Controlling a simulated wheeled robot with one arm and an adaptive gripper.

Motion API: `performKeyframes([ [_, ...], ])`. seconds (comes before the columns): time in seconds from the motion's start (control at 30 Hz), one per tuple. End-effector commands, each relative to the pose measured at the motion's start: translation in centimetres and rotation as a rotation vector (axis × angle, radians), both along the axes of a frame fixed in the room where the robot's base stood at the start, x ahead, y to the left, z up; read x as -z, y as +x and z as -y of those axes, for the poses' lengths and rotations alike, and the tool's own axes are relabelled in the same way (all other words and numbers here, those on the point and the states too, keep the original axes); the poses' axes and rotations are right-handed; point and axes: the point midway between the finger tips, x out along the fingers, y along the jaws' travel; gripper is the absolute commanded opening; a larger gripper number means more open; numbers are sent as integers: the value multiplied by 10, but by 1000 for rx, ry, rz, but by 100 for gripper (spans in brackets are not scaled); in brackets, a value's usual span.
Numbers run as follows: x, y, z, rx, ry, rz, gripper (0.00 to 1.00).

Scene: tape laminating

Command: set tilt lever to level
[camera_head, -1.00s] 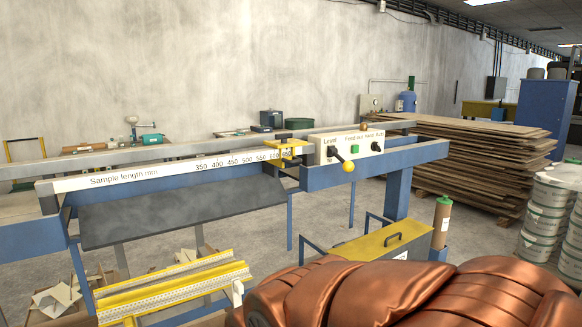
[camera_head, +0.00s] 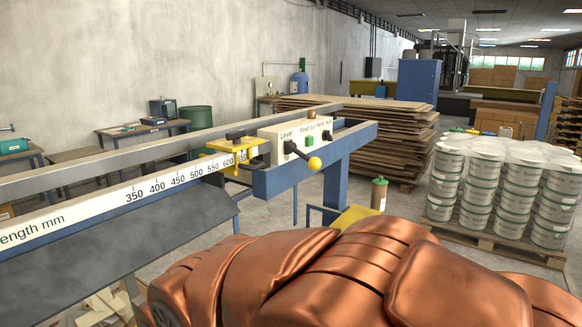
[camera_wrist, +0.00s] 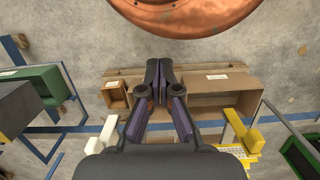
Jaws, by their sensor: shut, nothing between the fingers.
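The tilt lever is a black arm with a yellow ball knob (camera_head: 314,163) on the front of a white control box (camera_head: 296,138), in the head view. The box has a "Level" label, a green button (camera_head: 309,140) and another black knob (camera_head: 327,135). The lever slants down to the right from its black hub (camera_head: 290,147). My gripper (camera_wrist: 159,63) shows only in the wrist view, with its fingers together and nothing between them. It is over the floor and boxes, away from the lever, which the wrist view does not show.
A yellow stop (camera_head: 234,156) sits on the ruled rail (camera_head: 160,186) left of the control box. A pallet of white buckets (camera_head: 500,180) stands at right, and stacked boards (camera_head: 370,125) lie behind. Cardboard boxes (camera_wrist: 213,96) lie below my gripper.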

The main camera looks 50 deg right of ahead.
Motion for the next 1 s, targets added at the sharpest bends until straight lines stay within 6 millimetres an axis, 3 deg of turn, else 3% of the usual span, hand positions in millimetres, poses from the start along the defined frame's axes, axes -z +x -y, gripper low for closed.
performKeyframes([
  [0.33,0,0,1,1,-2,0,0],
  [0.47,2,11,18,10,-50,10,0],
  [0.57,-1,33,57,27,-157,33,0],
  [0.67,-9,61,115,37,-319,51,0],
  [0.8,-38,99,203,16,-583,56,0],
  [1.0,-99,151,308,-84,-947,6,0],
])
